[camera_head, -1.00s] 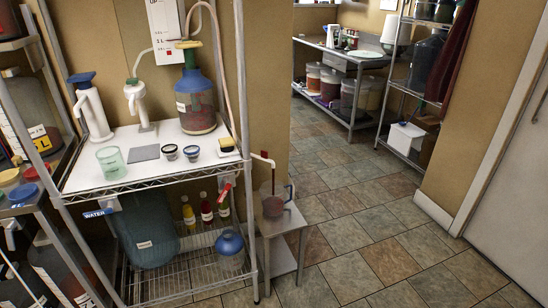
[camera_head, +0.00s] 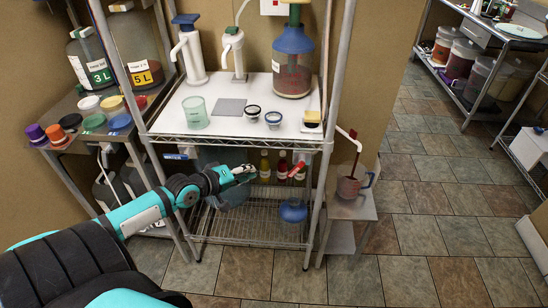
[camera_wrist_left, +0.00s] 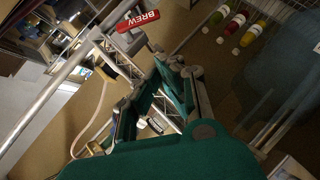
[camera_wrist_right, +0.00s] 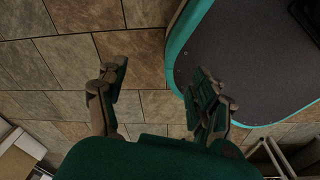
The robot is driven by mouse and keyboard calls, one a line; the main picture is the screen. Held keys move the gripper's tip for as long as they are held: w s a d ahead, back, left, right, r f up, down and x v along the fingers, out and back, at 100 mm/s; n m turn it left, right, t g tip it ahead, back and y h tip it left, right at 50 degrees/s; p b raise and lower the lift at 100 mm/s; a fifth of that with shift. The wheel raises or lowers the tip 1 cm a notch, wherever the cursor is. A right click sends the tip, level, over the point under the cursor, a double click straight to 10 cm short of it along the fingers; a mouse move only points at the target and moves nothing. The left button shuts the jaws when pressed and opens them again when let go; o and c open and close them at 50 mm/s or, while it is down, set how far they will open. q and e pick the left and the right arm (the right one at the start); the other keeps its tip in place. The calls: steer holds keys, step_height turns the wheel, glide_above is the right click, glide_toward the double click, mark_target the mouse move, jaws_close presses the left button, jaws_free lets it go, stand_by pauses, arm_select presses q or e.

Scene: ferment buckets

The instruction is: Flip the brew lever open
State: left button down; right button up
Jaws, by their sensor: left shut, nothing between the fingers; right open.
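The brew lever (camera_head: 297,169) is red and sits at the front right of the wire rack, below the white shelf, in the head view. In the left wrist view the lever (camera_wrist_left: 138,21) shows white BREW lettering near the top. My left gripper (camera_head: 250,170) is just left of the lever in the head view, apart from it, shut and empty. Its fingers (camera_wrist_left: 152,88) also show in the left wrist view, below the lever. My right gripper (camera_wrist_right: 160,78) is open and empty over the floor, beside my base, in the right wrist view.
The white shelf (camera_head: 185,118) above holds a green cup (camera_head: 196,113), small dark cups and a blue-topped jug (camera_head: 292,65). Bottles (camera_head: 264,166) and a blue funnel-like vessel (camera_head: 293,211) are behind and below. A small stand (camera_head: 352,207) with a pitcher (camera_head: 348,188) is at right.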

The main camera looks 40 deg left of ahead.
mark_target(296, 168)
arm_select(q)
steer(key=w+d+f, duration=0.2)
steer(key=w, duration=0.3)
steer(key=w+d+f, duration=0.2)
steer(key=w, duration=0.4)
steer(key=shift+d+f, duration=0.15)
steer(key=shift+d, duration=0.15)
arm_select(e)
steer(key=shift+s+a+r, duration=0.15)
steer(key=shift+s+a, duration=0.05)
steer(key=shift+s, duration=0.4)
arm_select(q)
steer(key=b, duration=0.2)
steer(key=d+f+n+t+h+b, duration=0.1)
steer(key=b, duration=0.1)
steer(key=shift+w+f, duration=0.15)
steer(key=shift+f, duration=0.15)
arm_select(e)
steer(key=f, duration=0.4)
steer(key=shift+s+d+f, duration=0.15)
steer(key=shift+d+f, duration=0.05)
